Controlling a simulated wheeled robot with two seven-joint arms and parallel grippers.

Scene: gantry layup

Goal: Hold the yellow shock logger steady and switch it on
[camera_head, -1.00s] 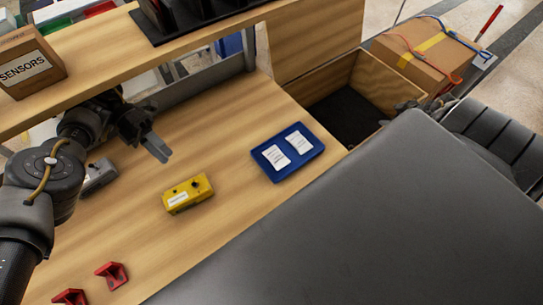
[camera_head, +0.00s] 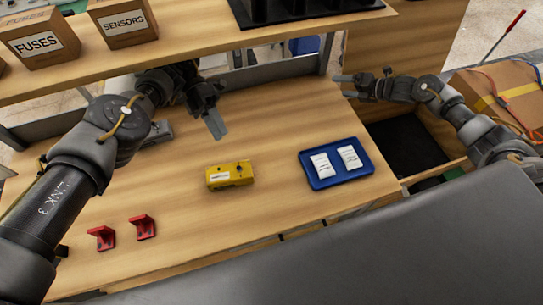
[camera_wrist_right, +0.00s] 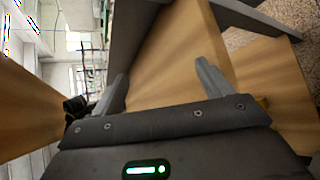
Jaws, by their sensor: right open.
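The yellow shock logger (camera_head: 229,175) lies on the wooden bench in the head view, with a white label and small dark parts on it. My left gripper (camera_head: 216,124) is above the bench behind the logger, apart from it; its fingers look close together, and I cannot tell whether they are open. My right gripper (camera_head: 341,86) is at the bench's right back, well away from the logger. In the right wrist view its two fingers (camera_wrist_right: 163,78) are spread with nothing between them.
A blue tray (camera_head: 319,182) with two white packets lies right of the logger. Two red brackets (camera_head: 122,232) are at the front left. A grey device (camera_head: 158,133) lies partly behind my left arm. A shelf (camera_head: 200,45) with boxes overhangs the back. An open bin (camera_head: 405,148) is at the right.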

